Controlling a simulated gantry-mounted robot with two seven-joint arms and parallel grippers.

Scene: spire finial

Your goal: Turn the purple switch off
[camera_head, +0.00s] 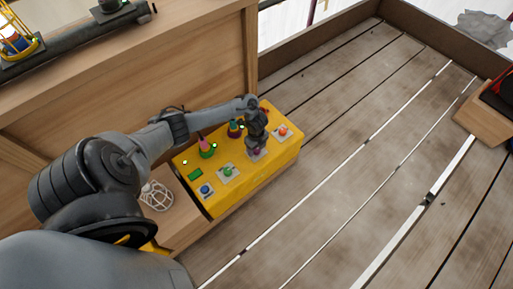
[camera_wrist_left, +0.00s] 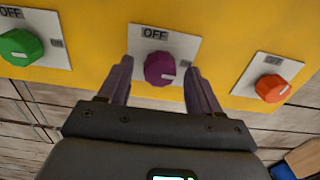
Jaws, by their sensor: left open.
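The purple switch (camera_wrist_left: 160,67) is a round knob on a pale square plate, set on a yellow control box (camera_head: 222,194). Its plate has an OFF label above the knob and a smaller, unreadable label to the right. A white mark shows on the knob's right side. My left gripper (camera_wrist_left: 160,72) is open, with one finger on each side of the purple knob; I cannot tell whether they touch it. In the head view, my left gripper (camera_head: 257,143) is over the purple switch (camera_head: 256,152) and partly hides it. My right gripper is not in view.
A green knob (camera_wrist_left: 20,47) is left of the purple one and an orange knob (camera_wrist_left: 271,88) right of it. The box also has a blue knob (camera_head: 205,190) and a green button (camera_head: 194,174). A wire cage (camera_head: 157,196) sits beside the box. The plank floor (camera_head: 345,130) is clear.

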